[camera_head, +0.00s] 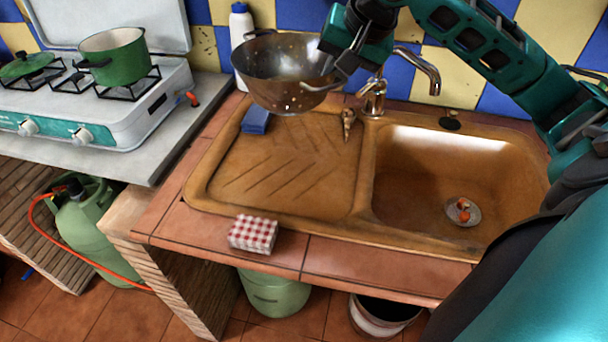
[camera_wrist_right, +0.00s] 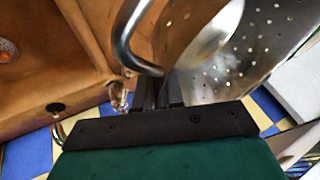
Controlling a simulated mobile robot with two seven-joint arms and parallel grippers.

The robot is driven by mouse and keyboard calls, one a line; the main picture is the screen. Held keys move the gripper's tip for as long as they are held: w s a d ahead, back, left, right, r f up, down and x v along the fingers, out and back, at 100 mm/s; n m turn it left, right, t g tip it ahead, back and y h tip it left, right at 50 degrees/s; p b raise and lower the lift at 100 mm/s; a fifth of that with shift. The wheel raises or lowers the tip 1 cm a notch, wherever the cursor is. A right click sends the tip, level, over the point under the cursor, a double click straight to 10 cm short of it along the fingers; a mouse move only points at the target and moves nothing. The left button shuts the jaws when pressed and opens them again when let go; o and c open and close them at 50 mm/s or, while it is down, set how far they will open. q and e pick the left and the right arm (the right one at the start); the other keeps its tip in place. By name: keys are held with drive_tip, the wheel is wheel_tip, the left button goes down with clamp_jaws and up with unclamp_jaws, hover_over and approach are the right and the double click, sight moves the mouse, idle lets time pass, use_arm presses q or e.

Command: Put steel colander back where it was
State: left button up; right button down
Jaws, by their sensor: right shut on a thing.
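The steel colander (camera_head: 275,72) is a shiny bowl with small holes and loop handles. It is held in the air above the back of the brown sink's drainboard (camera_head: 270,180), close to the tiled wall and left of the tap. My right gripper (camera_head: 342,78) is shut on the colander at its right side, by the handle. In the right wrist view the colander's perforated wall (camera_wrist_right: 245,45) and curved handle (camera_wrist_right: 135,35) show at the jaws (camera_wrist_right: 163,90). My left gripper is not in view.
A white bottle (camera_head: 240,40) stands behind the colander. A metal tap (camera_head: 415,65) is just right. A blue sponge (camera_head: 256,121) and a small brown item (camera_head: 348,122) lie below. A checkered cloth (camera_head: 254,234) is at the front. The stove with a green pot (camera_head: 118,60) stands left. The drainboard's middle is clear.

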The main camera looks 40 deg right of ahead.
wheel_tip(320, 180, down, 20)
drive_tip(key=b, duration=0.4)
drive_tip(key=shift+b, duration=0.3)
drive_tip(key=c, duration=1.3)
unclamp_jaws()
drive_tip(key=shift+f, duration=0.1)
drive_tip(key=shift+o, duration=0.2)
